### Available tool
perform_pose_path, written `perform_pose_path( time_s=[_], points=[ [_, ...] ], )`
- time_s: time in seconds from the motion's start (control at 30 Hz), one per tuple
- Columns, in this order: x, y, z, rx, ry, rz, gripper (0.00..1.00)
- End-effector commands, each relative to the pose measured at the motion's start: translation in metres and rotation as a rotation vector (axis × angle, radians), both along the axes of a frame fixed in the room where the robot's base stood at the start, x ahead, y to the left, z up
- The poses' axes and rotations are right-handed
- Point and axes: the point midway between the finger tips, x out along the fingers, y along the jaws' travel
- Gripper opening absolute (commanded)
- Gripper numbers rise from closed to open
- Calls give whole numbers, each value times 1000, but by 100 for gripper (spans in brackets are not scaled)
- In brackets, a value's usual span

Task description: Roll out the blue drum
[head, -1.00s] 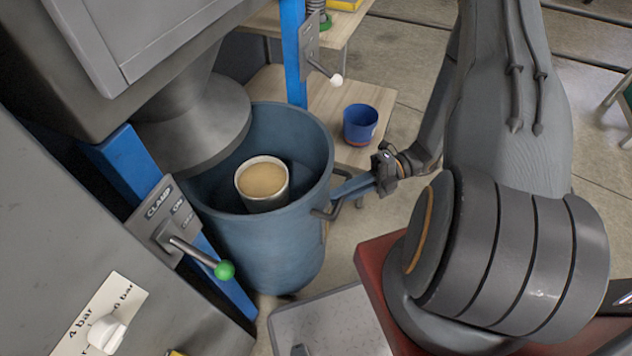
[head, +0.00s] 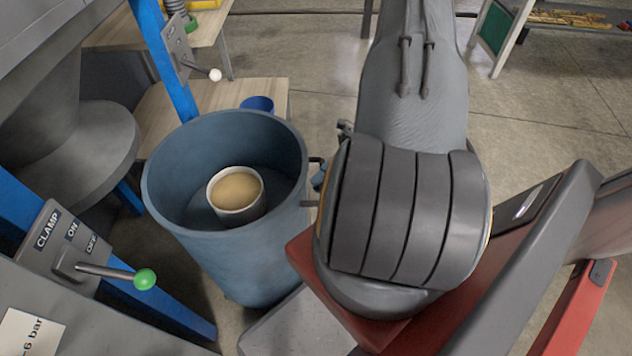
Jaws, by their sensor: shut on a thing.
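The blue drum (head: 235,262) stands upright on the floor, open at the top. Inside it is a light cup-like container (head: 240,212) filled with something tan. The drum is now beside the grey round head (head: 100,150) of the machine, not under it. My gripper (head: 319,180) is at the drum's right side, shut on its side handle (head: 315,160). My own arm hides most of the gripper and part of the handle.
The clamp plate (head: 62,240) with its green-knobbed lever (head: 143,279) is at lower left. A white-knobbed lever (head: 214,75) is on a blue post. A wooden shelf (head: 145,107) with a blue pot (head: 258,104) stands behind the drum. The floor (head: 530,140) is clear at right.

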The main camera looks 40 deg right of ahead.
Motion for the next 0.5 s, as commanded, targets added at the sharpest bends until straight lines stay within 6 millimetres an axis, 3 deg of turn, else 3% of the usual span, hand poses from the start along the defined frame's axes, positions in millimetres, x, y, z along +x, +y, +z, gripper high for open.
perform_pose_path(
  time_s=[0.37, 0.4, 0.5],
  points=[
    [-3, -6, 0, 0, 0, -15, 0],
    [-2, -6, 0, 0, 0, -15, 19],
    [-2, -6, 0, 0, 0, -13, 32]
  ],
)
